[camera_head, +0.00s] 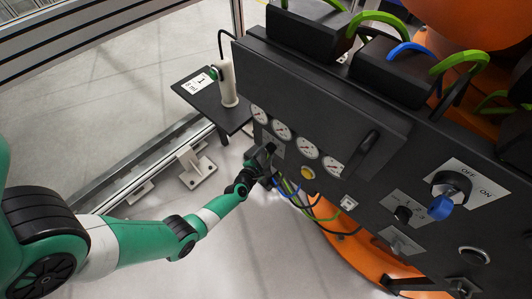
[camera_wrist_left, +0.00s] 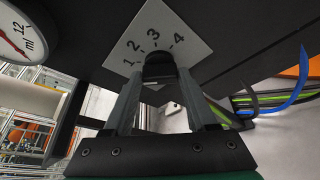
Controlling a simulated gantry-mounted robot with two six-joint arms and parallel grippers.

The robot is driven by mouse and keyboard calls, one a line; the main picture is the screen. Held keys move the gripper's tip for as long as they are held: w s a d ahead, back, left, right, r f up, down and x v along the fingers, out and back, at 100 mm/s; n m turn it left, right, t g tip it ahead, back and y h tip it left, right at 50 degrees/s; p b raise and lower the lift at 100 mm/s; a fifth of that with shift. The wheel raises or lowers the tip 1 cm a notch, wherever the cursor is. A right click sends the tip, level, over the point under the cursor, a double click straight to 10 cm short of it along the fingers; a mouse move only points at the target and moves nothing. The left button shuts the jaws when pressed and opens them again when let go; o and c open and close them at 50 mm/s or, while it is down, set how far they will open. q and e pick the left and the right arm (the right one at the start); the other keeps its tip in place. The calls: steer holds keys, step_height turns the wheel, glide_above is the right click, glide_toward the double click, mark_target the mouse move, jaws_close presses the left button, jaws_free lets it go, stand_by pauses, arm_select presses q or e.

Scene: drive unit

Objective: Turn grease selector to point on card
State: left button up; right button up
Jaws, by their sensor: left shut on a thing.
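The grease selector is a dark knob (camera_wrist_left: 159,64) on a white plate (camera_wrist_left: 150,42) marked 1, 2, 3 and 4 in the left wrist view. My left gripper (camera_wrist_left: 160,85) is shut on the knob from below, a finger on each side. The knob's pointer is hidden, so its setting cannot be told. In the head view my left gripper (camera_head: 262,160) is at the panel's lower left and covers most of the selector. The white card (camera_head: 196,83) lies on a small black shelf (camera_head: 216,110); it appears to read 1 and 8 ml. My right gripper is not in view.
Several round gauges (camera_head: 282,131) sit just above the gripper. A white cylinder (camera_head: 227,84) stands beside the card. Cables (camera_head: 300,197) hang right of the gripper.

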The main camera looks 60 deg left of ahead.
arm_select(q)
steer(key=shift+m, duration=0.4)
stand_by(0.3)
steer(key=o, duration=1.4)
steer(key=shift+c, duration=0.2)
steer(key=p+v, duration=0.5)
steer(key=v, duration=0.6)
steer(key=shift+s+d+p, duration=0.25)
steer(key=shift+d+p, duration=0.1)
